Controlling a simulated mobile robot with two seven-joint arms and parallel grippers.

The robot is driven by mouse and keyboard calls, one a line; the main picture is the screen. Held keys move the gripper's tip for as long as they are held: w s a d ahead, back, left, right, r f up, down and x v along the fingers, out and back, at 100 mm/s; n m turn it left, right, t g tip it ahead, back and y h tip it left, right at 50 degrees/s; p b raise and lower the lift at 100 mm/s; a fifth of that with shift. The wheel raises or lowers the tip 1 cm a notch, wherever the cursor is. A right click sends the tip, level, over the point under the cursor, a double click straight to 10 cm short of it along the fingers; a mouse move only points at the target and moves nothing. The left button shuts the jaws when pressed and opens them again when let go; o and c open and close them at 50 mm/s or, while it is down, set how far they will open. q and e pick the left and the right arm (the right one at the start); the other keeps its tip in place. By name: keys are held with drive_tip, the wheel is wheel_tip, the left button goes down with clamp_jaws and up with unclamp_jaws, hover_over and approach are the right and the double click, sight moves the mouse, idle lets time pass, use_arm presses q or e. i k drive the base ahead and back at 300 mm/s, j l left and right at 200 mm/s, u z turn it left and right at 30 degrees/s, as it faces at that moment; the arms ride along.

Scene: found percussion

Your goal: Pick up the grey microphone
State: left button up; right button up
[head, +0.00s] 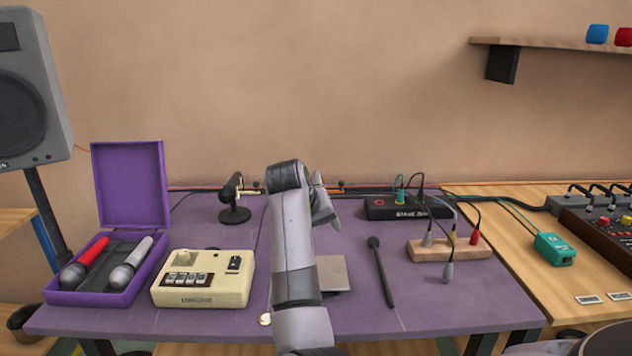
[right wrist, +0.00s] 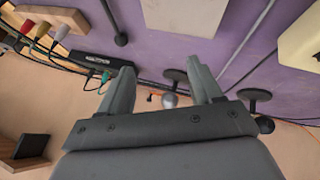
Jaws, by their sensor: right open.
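A microphone with a grey head and pale body (head: 131,263) lies beside a red one in the open purple case (head: 75,298) at the left. In the right wrist view, a rounded grey head (right wrist: 169,100) on a stand with a dark round base (right wrist: 175,75) shows between my fingers, beyond their tips; it looks like a stand microphone. In the head view my arm hides it. My right gripper (head: 324,203) is over the back middle of the table. It is open, with nothing seen between the fingers (right wrist: 163,78). My left gripper is not in view.
A black desk microphone (head: 235,203) stands left of my right arm. A cream box (head: 203,279) is nearer the front. A black stick-like microphone (head: 380,270) and a wooden block with cables (head: 449,249) lie to the right. A black stage box (head: 408,208) is at the back.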

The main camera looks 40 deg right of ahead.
sight(317, 182)
drive_tip(key=i+l, duration=0.75)
drive_tip(key=l, duration=0.15)
